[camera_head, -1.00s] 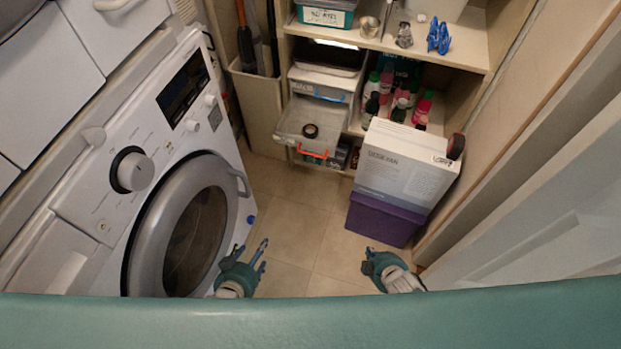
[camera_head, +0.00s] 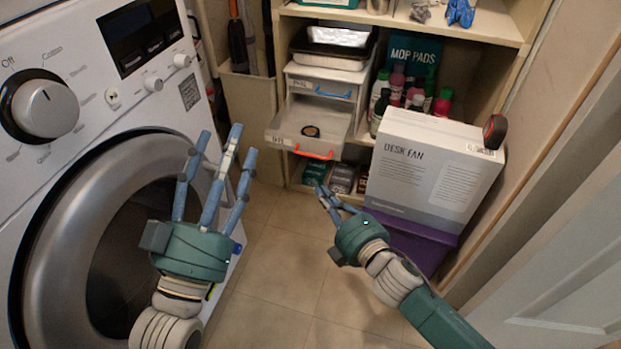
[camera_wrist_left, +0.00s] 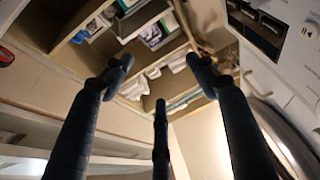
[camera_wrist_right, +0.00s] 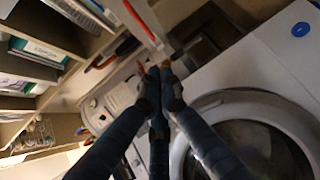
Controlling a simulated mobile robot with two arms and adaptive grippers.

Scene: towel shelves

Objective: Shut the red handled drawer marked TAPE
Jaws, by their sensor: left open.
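The drawer with the red handle (camera_head: 313,155) stands pulled out from the shelf unit in the head view. Its clear-grey tray (camera_head: 340,122) holds a dark roll of tape (camera_head: 311,131). The label on its front is too small to read. My right gripper (camera_head: 322,193) is below and just in front of the handle, apart from it, with its fingers together and empty. The right wrist view shows those fingertips (camera_wrist_right: 160,78) meeting. My left gripper (camera_head: 215,145) is open and empty, left of the drawer and in front of the washing machine.
A blue-handled drawer (camera_head: 335,93) sits above the red-handled one. The washing machine (camera_head: 85,165) fills the left. A desk fan box (camera_head: 425,165) on a purple box (camera_head: 420,240) stands right of the drawer, near my right arm. Floor (camera_head: 280,260) between is clear.

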